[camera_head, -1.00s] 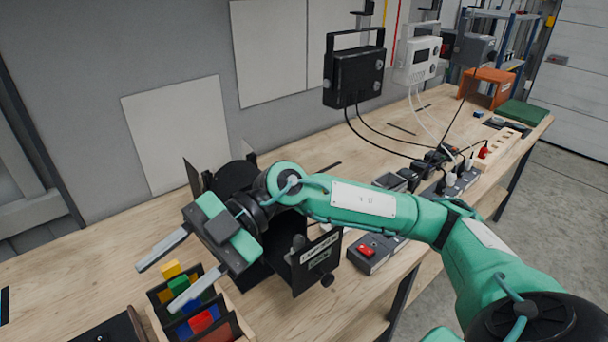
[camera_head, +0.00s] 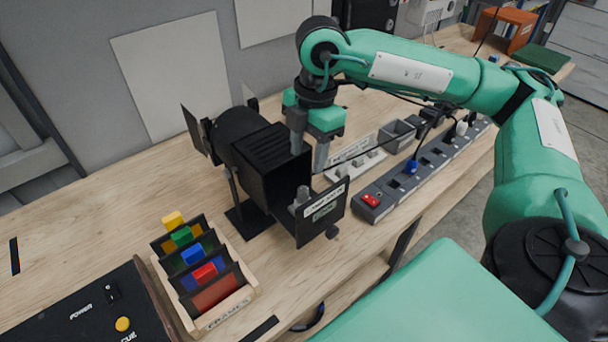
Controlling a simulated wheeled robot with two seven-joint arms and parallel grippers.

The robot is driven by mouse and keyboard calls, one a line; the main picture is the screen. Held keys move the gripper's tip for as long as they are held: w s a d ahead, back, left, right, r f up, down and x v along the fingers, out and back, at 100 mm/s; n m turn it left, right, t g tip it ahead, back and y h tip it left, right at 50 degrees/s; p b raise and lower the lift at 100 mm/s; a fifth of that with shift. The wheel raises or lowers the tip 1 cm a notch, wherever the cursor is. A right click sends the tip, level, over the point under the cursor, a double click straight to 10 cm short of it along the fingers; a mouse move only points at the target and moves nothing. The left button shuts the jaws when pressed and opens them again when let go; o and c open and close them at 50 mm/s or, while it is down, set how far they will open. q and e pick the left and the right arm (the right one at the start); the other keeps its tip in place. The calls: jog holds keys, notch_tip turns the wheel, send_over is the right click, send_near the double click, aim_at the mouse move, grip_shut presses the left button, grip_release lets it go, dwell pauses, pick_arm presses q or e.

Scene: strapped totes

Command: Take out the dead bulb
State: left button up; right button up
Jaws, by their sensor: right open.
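A black stage lamp (camera_head: 270,150) stands on the wooden bench, with its labelled rear panel (camera_head: 325,214) swung out towards me. A small grey bulb-like piece (camera_head: 301,198) shows upright at that panel; I cannot tell whether it is the dead bulb. My right gripper (camera_head: 309,155) points down, open and with nothing visible between its fingers. It is above or beside the back right of the lamp housing, apart from the grey piece. My left gripper is not in view.
A white labelled holder (camera_head: 357,162) with several small grey pieces lies right of the lamp, by a grey bin (camera_head: 398,136). A power strip (camera_head: 425,165) runs along the bench edge. A wooden rack of coloured frames (camera_head: 243,292) and a black control box (camera_head: 90,315) are at left.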

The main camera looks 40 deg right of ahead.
aim_at(303, 186)
jog(key=f, duration=0.3)
jog(key=f+p, duration=0.1)
jog(key=f, duration=0.2)
jog(key=a+f+p, duration=0.1)
jog(key=f, duration=0.3)
jog(key=shift+a, duration=0.1)
grip_shut()
jog(key=c, duration=0.7)
grip_release()
grip_shut()
jog(key=shift+s+r+p, duration=0.1)
jog(key=shift+r+p, duration=1.3)
jog(key=shift+r, duration=1.1)
